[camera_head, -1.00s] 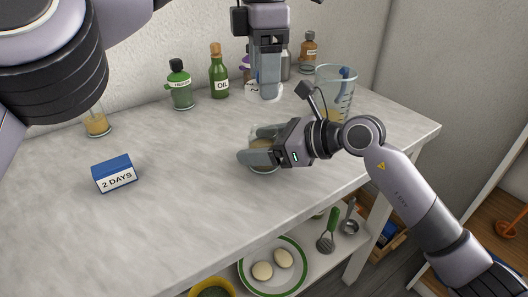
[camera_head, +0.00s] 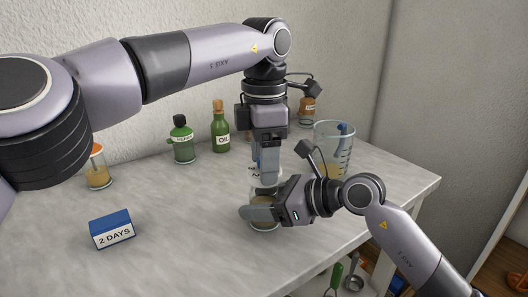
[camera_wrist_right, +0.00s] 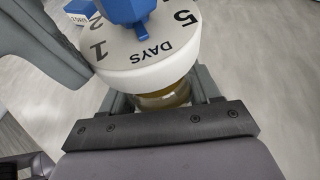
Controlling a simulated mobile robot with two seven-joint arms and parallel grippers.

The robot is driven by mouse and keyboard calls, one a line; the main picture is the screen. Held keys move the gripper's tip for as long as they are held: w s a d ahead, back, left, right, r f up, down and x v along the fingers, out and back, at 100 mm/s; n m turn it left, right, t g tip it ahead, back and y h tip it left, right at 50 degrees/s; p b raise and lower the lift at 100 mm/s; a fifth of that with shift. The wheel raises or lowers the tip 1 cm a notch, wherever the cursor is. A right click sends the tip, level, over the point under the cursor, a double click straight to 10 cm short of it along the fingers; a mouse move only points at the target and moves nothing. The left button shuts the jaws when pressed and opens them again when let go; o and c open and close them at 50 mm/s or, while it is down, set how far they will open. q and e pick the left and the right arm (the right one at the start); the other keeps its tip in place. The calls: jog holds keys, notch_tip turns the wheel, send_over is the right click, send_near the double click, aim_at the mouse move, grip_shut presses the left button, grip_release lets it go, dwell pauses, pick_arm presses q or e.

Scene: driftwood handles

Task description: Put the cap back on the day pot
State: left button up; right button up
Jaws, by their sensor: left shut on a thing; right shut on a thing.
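The day pot (camera_head: 264,223) is a small glass jar with yellowish contents, standing on the worktop. My right gripper (camera_head: 256,211) is shut around its body from the right and hides part of it. My left gripper (camera_head: 268,168) points down above the pot, shut on the cap (camera_head: 255,172). The white cap has a grey top with numbers, the word DAYS and a blue pointer. In the right wrist view the cap (camera_wrist_right: 148,75) lies over the pot (camera_wrist_right: 165,97), with glass showing below its rim. I cannot tell whether it is seated.
A blue-topped "2 DAYS" block (camera_head: 111,230) stands at the left. An orange-topped jar (camera_head: 97,168), a green bottle (camera_head: 182,140) and an OIL bottle (camera_head: 220,128) stand near the wall. A measuring jug (camera_head: 333,145) is behind my right arm. The front left worktop is clear.

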aim_at(256, 195)
pick_arm(q)
jog(key=shift+f, duration=0.15)
jog(key=shift+f, duration=0.7)
jog(key=shift+f, duration=0.6)
dwell(0.4)
jog(key=m, duration=1.3)
jog(key=shift+m, duration=0.3)
jog(key=o, duration=1)
jog(key=shift+o, duration=0.2)
jog(key=shift+r, duration=0.1)
